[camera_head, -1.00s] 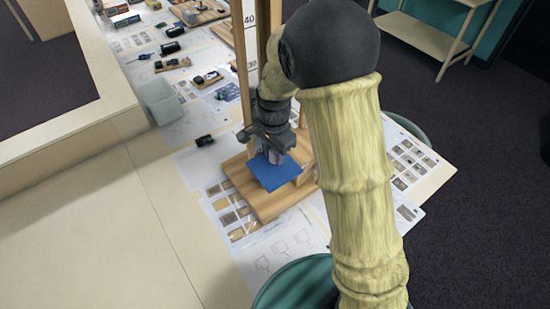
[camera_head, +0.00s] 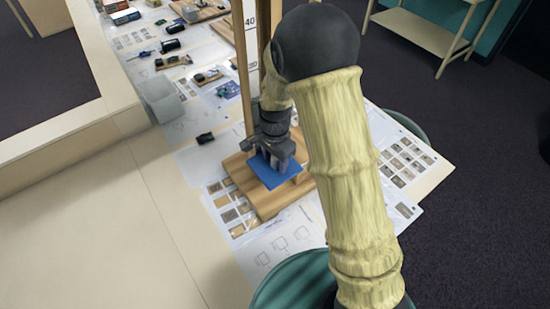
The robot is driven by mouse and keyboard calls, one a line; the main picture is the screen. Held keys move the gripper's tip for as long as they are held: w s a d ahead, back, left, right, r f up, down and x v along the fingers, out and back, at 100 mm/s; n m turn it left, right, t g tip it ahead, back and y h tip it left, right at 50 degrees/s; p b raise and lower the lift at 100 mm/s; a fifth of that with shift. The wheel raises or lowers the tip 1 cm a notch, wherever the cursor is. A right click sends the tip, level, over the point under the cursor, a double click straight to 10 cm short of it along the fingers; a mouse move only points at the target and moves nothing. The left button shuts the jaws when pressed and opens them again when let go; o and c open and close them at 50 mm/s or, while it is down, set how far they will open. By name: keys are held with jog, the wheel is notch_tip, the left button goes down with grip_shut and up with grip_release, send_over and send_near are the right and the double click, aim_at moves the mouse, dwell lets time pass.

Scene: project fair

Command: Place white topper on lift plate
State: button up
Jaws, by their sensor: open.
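The blue lift plate (camera_head: 270,175) sits low on the wooden lift frame, over its wooden base (camera_head: 240,175). My gripper (camera_head: 275,161) points down just above the far part of the plate. Its dark fingers are apart, but the gap between them is small in the picture. I cannot make out a white topper; it may be hidden by my gripper or arm. Whether the fingertips touch the plate I cannot tell.
A wooden upright (camera_head: 243,70) with a numbered scale stands behind my gripper. My arm hides the right side of the lift. Printed sheets (camera_head: 285,240), a translucent bin (camera_head: 161,98) and a small black item (camera_head: 205,138) lie on the table. The front left tabletop is clear.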

notch_tip(320, 180, up, 12)
jog(key=b, duration=0.2)
jog(key=shift+r+b, duration=0.15)
jog(key=shift+b, duration=0.15)
dwell(0.6)
jog(key=s+d+f+n+t, duration=0.2)
jog(key=s+d+f+n, duration=0.1)
jog(key=s+d+n, duration=0.6)
jog(key=s+d, duration=0.4)
jog(key=shift+d+f+t, duration=0.3)
jog(key=shift+d+f, duration=0.05)
jog(key=shift+d, duration=0.05)
